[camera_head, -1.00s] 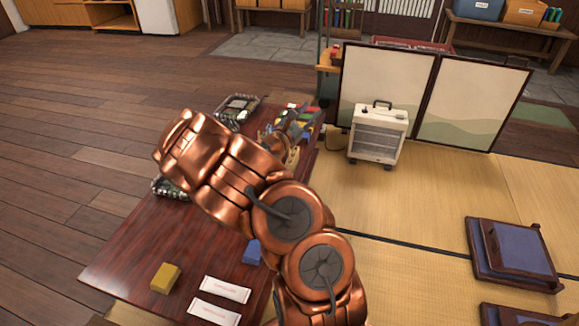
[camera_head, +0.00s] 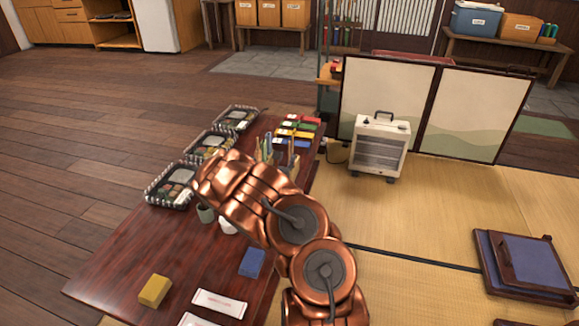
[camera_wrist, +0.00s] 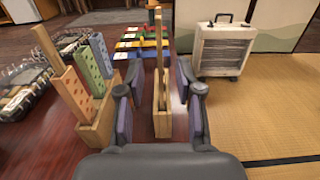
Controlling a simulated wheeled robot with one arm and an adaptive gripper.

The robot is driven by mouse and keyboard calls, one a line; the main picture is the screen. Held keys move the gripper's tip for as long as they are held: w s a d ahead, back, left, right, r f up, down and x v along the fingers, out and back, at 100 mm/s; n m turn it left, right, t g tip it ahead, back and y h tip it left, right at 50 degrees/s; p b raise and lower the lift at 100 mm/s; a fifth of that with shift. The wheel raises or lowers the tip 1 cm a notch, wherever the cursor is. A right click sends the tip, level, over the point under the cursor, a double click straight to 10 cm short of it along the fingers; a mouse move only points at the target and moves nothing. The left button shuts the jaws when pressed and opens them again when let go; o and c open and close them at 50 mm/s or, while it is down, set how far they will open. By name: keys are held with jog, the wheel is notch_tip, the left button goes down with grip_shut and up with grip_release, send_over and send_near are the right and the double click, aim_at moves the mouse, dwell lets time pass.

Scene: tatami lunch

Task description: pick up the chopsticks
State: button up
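In the wrist view, a tall thin light-wood stick, apparently the chopsticks (camera_wrist: 158,42), stands upright in a narrow wooden holder (camera_wrist: 162,122). My gripper (camera_wrist: 160,82) is open, with one finger on each side of this holder and visible gaps to both. The stick rises between and beyond the fingertips. At left, a second wooden holder (camera_wrist: 95,132) bears orange, green and blue dotted upright pieces and another wooden stick (camera_wrist: 47,48). In the head view, my arm hides most of the gripper and the holders; only some upright tops (camera_head: 267,148) show beyond it.
The dark wooden table (camera_head: 125,255) also bears several bento boxes (camera_head: 172,186), coloured packets (camera_head: 298,130), a yellow block (camera_head: 155,290), a blue block (camera_head: 252,263) and white paper packets (camera_head: 220,303). A heater (camera_head: 378,145) stands right of the table before a folding screen (camera_head: 440,105).

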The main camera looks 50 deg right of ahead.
jog(key=b+x, duration=0.1)
jog(key=x, duration=0.3)
jog(key=shift+w+d+f+b, duration=0.1)
jog(key=shift+d+f+b, duration=0.1)
jog(key=shift+b, duration=0.1)
grip_shut()
